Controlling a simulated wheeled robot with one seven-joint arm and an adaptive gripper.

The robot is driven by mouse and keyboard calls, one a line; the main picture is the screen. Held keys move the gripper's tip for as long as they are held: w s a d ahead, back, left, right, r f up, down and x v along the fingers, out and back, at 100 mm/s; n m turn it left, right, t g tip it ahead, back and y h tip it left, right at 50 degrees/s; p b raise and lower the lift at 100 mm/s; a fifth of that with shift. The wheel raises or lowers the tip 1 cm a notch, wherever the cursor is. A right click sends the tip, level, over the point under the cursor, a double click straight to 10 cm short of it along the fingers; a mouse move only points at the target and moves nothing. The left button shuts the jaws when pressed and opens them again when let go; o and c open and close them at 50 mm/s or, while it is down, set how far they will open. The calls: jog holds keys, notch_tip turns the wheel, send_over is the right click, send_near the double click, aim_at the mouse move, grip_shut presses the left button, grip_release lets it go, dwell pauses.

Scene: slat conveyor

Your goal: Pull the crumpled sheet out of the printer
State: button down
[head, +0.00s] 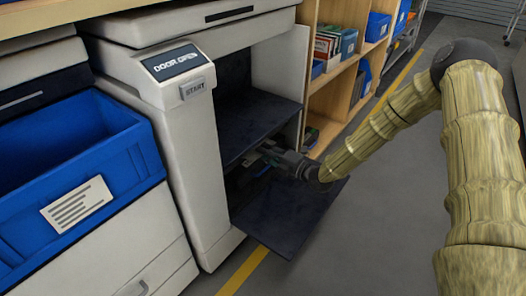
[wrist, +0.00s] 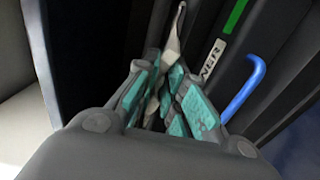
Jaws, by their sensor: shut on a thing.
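The printer (head: 182,150) is a white machine with a display reading "DOOR OPEN" and a START button. Its dark door (head: 290,212) is folded down, leaving the bay open. My gripper (head: 258,158) reaches into the bay just above the door. In the wrist view, the teal-padded fingers (wrist: 164,98) of my gripper are closed on the crumpled sheet (wrist: 174,42), a narrow pale strip rising from between them. The rest of the sheet is hidden by the fingers. I cannot make it out in the head view.
Inside the bay, a blue lever (wrist: 243,88) and a green mark (wrist: 236,15) sit right of the fingers. A blue bin (head: 75,165) stands left of the printer. A wooden shelf (head: 318,100) with books and bins stands behind it. Grey floor is clear at right.

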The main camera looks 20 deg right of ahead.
jog(key=p+v, duration=0.7)
jog(key=v, duration=1.3)
dwell(1.5)
